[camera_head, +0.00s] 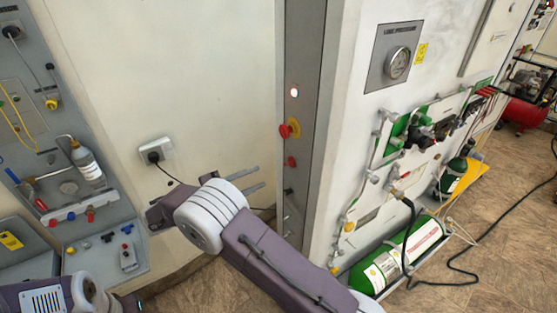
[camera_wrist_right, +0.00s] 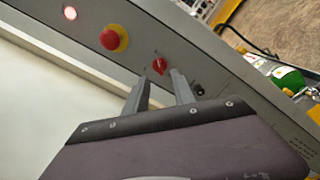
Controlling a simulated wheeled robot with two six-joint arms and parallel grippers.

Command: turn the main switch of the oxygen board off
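The grey column of the oxygen board (camera_head: 306,100) carries a red rotary knob (camera_head: 292,161), which looks like the main switch. The knob also shows in the right wrist view (camera_wrist_right: 160,65); its exact angle is too small to tell. Above it are a red mushroom button on a yellow base (camera_head: 287,130) and a lit lamp (camera_head: 294,92). My right gripper (camera_head: 261,177) is open and empty, its fingers pointing at the column. In the right wrist view its two fingertips (camera_wrist_right: 160,77) are spread just short of the knob. Part of my left arm shows at lower left; its gripper does not show.
A small black-centred fitting (camera_wrist_right: 197,90) sits below the knob. To the right are a pressure gauge (camera_head: 398,62), valves and a green cylinder (camera_head: 400,256). A wall socket (camera_head: 155,151) and a panel with a bottle (camera_head: 87,163) are at left.

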